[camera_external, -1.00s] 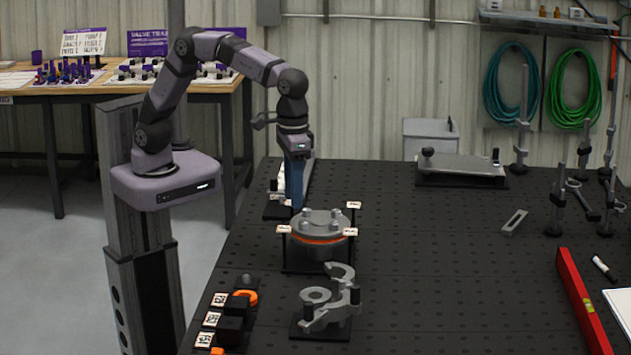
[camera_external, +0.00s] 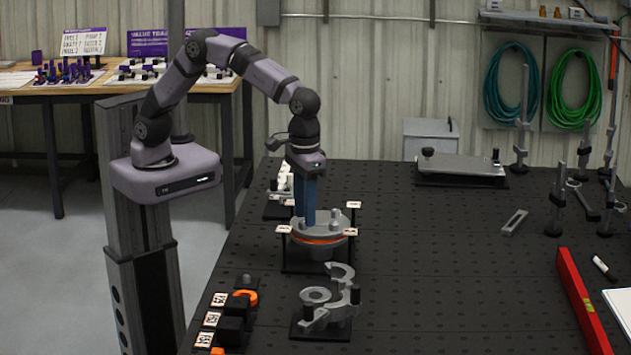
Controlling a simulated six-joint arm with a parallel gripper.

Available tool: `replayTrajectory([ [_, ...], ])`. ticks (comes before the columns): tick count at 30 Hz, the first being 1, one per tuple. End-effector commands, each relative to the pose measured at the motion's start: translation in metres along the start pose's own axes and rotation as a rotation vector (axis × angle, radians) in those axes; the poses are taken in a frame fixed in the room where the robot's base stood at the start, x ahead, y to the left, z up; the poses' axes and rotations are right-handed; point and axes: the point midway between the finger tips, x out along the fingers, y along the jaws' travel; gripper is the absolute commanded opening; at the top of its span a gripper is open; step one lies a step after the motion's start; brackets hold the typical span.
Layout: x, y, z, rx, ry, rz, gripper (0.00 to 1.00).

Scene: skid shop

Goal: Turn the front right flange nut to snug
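The round grey flange (camera_external: 320,235) with an orange ring around it stands on a black stand on the dark table. Nuts and studs rise from its top; one nut (camera_external: 335,216) shows on the right side, clear of my gripper. My gripper (camera_external: 307,222) points straight down, with its blue fingers reaching the left part of the flange top. The fingers hide part of the top and whatever is between them. I cannot tell whether they touch a nut, which nut it is, or whether they are open or shut.
Small white labels (camera_external: 354,205) stand on posts around the flange. A grey bracket part (camera_external: 328,302) sits in front of it, with black holders (camera_external: 232,325) to the left. A red level (camera_external: 583,300) lies at right. The table's middle right is mostly clear.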

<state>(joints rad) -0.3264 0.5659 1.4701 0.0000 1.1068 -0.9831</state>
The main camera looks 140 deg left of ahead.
Motion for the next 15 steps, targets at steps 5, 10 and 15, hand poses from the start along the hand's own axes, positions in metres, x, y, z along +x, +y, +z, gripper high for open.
replayTrajectory([
  [5, 0.011, 0.0, 0.0, 0.0, 0.0, 0.0, 0.36],
  [10, 0.014, 0.0, 0.0, 0.0, 0.001, 0.001, 0.36],
  [15, 0.014, 0.0, 0.0, 0.0, 0.001, 0.001, 0.29],
])
